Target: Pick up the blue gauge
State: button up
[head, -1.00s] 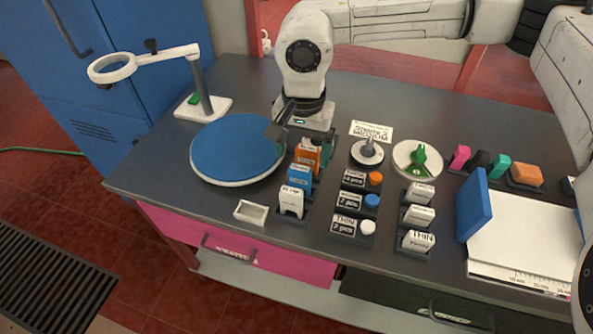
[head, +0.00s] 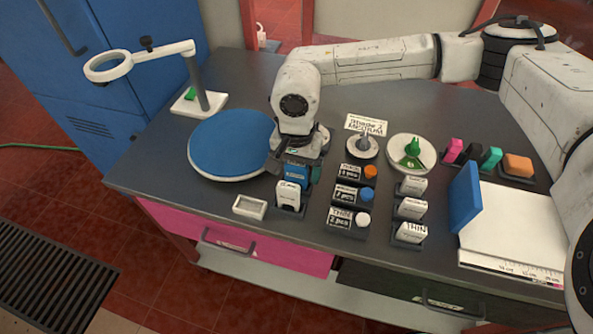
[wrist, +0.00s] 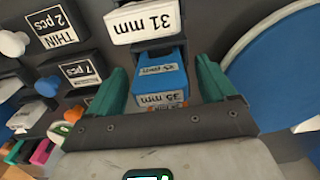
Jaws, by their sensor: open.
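The blue gauge (head: 295,174) stands in the row of gauges beside the round blue mat, partly hidden under my gripper (head: 297,166). In the wrist view the blue gauge (wrist: 160,73) has a pale printed label and lies between my two green fingertips (wrist: 160,84). The fingers are apart, one on each side of it. I cannot tell whether either one touches it. A white gauge (head: 289,195) stands just in front; in the wrist view it (wrist: 145,20) reads 31 mm. The orange gauge is hidden in the head view.
The round blue mat (head: 231,146) lies left of the gauges. A small white tray (head: 249,207) sits at the front. Labelled dark blocks with coloured knobs (head: 351,195) stand close on the right. A ring on a stand (head: 206,90) is at the back left.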

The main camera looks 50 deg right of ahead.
jog(key=c, duration=1)
jog(key=shift+r, duration=0.1)
jog(key=shift+c, duration=0.2)
